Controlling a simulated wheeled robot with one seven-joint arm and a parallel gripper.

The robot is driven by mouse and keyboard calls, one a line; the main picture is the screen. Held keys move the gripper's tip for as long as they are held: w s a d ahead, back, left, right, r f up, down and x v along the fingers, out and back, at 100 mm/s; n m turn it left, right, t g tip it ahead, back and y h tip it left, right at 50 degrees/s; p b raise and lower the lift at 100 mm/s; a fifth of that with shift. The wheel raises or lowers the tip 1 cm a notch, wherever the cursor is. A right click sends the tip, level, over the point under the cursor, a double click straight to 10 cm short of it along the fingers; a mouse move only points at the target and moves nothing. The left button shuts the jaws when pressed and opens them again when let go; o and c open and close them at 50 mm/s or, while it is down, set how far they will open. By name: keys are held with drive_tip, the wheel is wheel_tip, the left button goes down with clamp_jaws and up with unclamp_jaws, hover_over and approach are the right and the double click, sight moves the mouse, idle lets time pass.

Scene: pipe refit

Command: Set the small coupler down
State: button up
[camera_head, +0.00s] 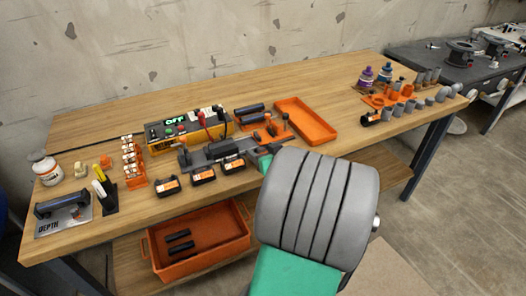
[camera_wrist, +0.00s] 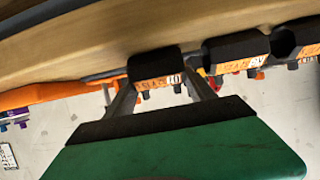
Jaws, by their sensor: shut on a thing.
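My gripper (camera_wrist: 160,84) is shut on a black coupler (camera_wrist: 155,62) with an orange and white label, seen between its two fingers in the wrist view. In the head view this coupler appears to be the rightmost (camera_head: 233,167) of three in a row near the bench's front. My gripper's teal part (camera_head: 264,163) shows just right of it, and its fingers are hard to make out there. The other two couplers are the middle one (camera_head: 203,176) and the left one (camera_head: 168,186). I cannot tell whether the held coupler touches the bench top.
A grey fixture (camera_head: 213,152) and a control box (camera_head: 180,126) stand behind the row. An empty orange tray (camera_head: 304,131) lies to the right. An orange bin (camera_head: 215,255) with black pieces sits below. Bare wood (camera_head: 343,112) lies right of the tray.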

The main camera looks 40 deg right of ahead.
drive_tip(key=o, duration=1.4)
drive_tip(key=shift+r, duration=0.2)
drive_tip(key=v, duration=1.2)
drive_tip(key=w+a+f+n+g+y, duration=0.2)
drive_tip(key=a+f+g, duration=0.2)
drive_tip(key=a, duration=0.7)
drive_tip(key=w+a+f+n+g+y, duration=0.1)
drive_tip(key=a+f+n+g+y, duration=0.2)
drive_tip(key=a, duration=0.7)
drive_tip(key=s+a+g, duration=0.1)
drive_tip(key=a, duration=0.1)
drive_tip(key=s+a+m+g+h, duration=0.1)
drive_tip(key=s+a, duration=0.1)
drive_tip(key=s+a+g, duration=0.1)
drive_tip(key=a, duration=0.2)
drive_tip(key=shift+s+r+m+g+p, duration=0.1)
drive_tip(key=shift+s+m+g+p, duration=0.1)
drive_tip(key=shift+m+g+p, duration=0.15)
